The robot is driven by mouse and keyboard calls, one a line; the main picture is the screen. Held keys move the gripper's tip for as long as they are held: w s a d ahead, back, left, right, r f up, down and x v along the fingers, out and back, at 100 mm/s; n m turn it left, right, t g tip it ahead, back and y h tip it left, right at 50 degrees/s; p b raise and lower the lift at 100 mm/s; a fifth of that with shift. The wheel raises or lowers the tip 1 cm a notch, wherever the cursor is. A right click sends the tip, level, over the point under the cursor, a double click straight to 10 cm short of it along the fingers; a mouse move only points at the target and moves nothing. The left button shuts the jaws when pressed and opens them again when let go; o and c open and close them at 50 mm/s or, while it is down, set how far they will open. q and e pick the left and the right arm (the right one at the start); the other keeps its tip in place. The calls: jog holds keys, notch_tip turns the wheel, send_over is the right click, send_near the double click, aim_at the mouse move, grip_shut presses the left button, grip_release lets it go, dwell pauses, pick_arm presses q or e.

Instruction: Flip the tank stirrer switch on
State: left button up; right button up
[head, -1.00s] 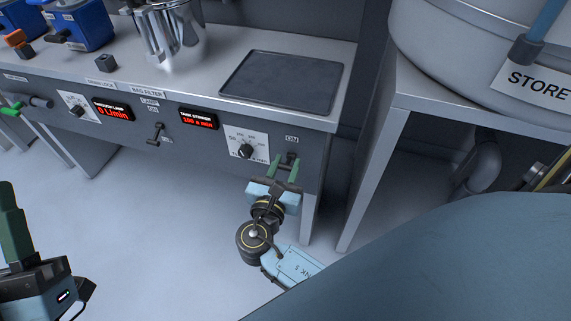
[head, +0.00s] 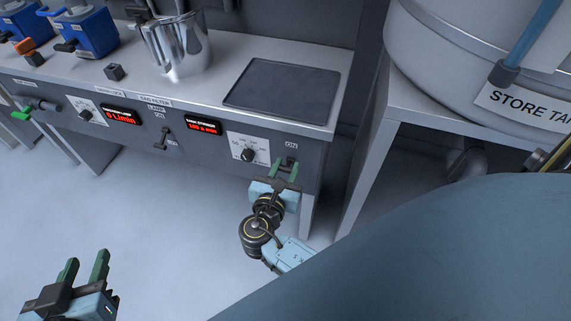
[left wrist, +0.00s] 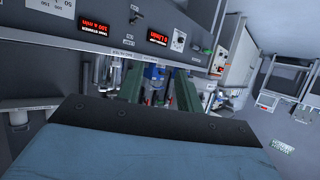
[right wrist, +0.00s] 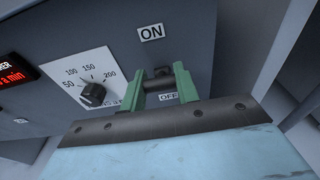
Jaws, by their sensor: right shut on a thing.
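The tank stirrer switch is a dark lever on the panel's right end, with an ON label (right wrist: 151,33) above it and an OFF label (right wrist: 168,97) below. My right gripper (head: 286,172) is at the switch, its green fingers on either side of the lever (right wrist: 162,74) and shut on it. The fingers hide part of the lever, so its exact position is hard to tell. The tank stirrer display (head: 203,127) glows red to its left, with a dial (head: 249,154) between. My left gripper (head: 84,268) is open and empty, in front of and away from the panel.
Another lever switch (head: 164,138) and a pump display (head: 121,116) sit further left on the panel. A dark tray (head: 282,90) and a metal jug (head: 180,50) stand on the counter above. A store tank (head: 460,75) stands at the right.

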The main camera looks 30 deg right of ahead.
jog(key=shift+p, duration=0.5)
pick_arm(q)
jog(key=s+f+g, duration=0.1)
jog(key=s+a+f+g, duration=0.1)
jog(key=f, duration=0.1)
jog(key=s+a+f+g+y, duration=0.1)
jog(key=shift+s+f+g, duration=0.15)
jog(key=shift+s+g, duration=0.05)
jog(key=shift+g, duration=0.1)
pick_arm(e)
jog(key=o, duration=1)
